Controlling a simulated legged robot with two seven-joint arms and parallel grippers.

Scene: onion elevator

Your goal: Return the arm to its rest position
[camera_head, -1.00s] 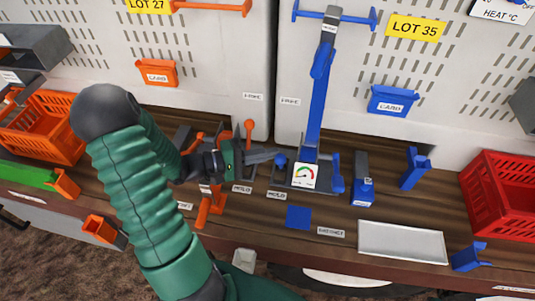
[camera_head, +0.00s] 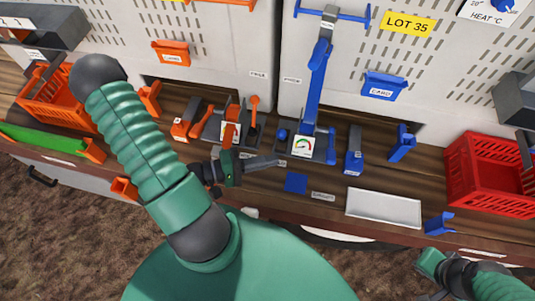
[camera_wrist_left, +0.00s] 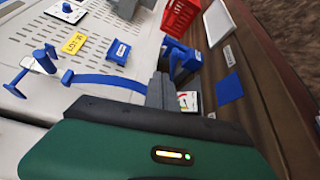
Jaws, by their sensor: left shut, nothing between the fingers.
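My left arm, green with black joints, comes in from the left in the head view and bends back toward the bench. My left gripper (camera_head: 268,162) is shut and empty. In that view it appears at the front of the bench, below the orange press (camera_head: 231,127) and left of the blue square (camera_head: 296,182). In the left wrist view its grey fingers (camera_wrist_left: 160,92) are together, and the blue press lever (camera_wrist_left: 110,82) shows behind them. Part of my right gripper (camera_head: 430,264) shows at the lower right of the head view; its finger opening is unclear.
The blue press with a gauge (camera_head: 303,145) stands right of the gripper. A white tray (camera_head: 384,208), red crate (camera_head: 490,175) and orange crate (camera_head: 58,98) are on the wooden bench. A perforated wall panel (camera_head: 440,60) stands behind. Open floor lies in front.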

